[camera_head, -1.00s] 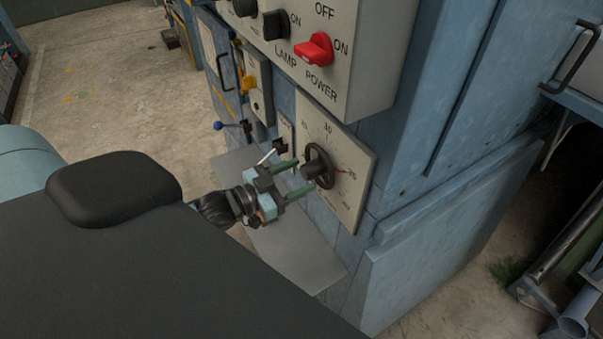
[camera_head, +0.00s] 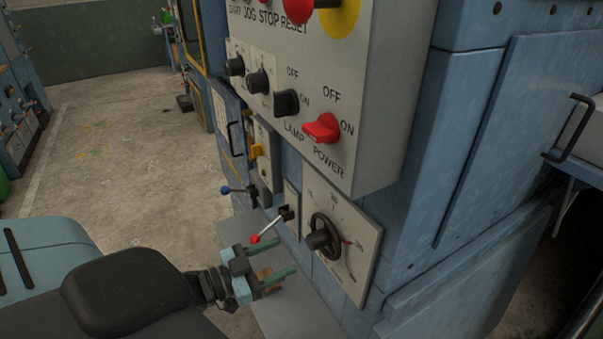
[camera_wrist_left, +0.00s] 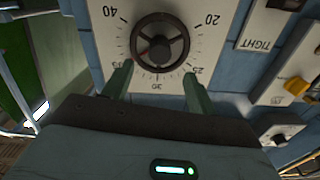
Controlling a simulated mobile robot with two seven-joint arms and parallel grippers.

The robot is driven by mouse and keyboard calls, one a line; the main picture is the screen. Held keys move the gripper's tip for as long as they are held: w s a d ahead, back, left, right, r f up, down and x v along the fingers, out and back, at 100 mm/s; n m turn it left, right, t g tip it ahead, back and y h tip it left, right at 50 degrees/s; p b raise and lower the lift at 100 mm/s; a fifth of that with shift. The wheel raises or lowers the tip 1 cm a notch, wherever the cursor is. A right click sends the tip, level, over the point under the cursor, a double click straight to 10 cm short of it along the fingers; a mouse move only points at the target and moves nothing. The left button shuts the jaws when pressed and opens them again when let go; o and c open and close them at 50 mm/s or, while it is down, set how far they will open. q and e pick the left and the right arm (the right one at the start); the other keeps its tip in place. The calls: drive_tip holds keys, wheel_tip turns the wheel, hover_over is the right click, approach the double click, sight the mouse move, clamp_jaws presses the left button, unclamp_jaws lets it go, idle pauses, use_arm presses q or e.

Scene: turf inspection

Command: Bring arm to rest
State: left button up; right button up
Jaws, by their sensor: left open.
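My left gripper (camera_head: 273,262) is in the head view, low in front of the blue machine. Its two green fingers are apart and nothing is between them. A black dial knob (camera_head: 324,237) on a pale numbered plate (camera_head: 366,243) is to the right of the fingertips, with a gap between. In the left wrist view the knob (camera_wrist_left: 159,42) is beyond the open fingers (camera_wrist_left: 157,84), which do not grip it. My right gripper is not in view.
A red-tipped lever (camera_head: 268,230) and a blue-tipped lever (camera_head: 236,190) stick out near the gripper. Above is a control box with a red power switch (camera_head: 322,128) and a lamp switch (camera_head: 286,102). Open concrete floor (camera_head: 130,150) lies to the left.

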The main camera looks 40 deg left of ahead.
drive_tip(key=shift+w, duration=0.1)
use_arm(q)
drive_tip(key=s+d+f+n+g+y+p, duration=0.1)
drive_tip(key=s+d+f+g, duration=0.3)
drive_tip(key=s+f, duration=0.5)
drive_tip(key=s+d+f+n+g+y+p, duration=0.2)
drive_tip(key=s+d+f, duration=0.6)
drive_tip(key=s, duration=0.5)
wheel_tip(320, 180, down, 2)
drive_tip(key=shift+s+d+f+n+g+y+p, duration=0.35)
drive_tip(key=shift+n+g+y, duration=0.35)
drive_tip(key=shift+g+y, duration=0.25)
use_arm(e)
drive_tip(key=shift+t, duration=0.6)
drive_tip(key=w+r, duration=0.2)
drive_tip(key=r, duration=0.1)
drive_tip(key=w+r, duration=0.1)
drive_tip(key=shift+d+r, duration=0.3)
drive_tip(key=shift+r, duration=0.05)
use_arm(q)
drive_tip(key=shift+w+r, duration=0.1)
drive_tip(key=shift+w, duration=0.05)
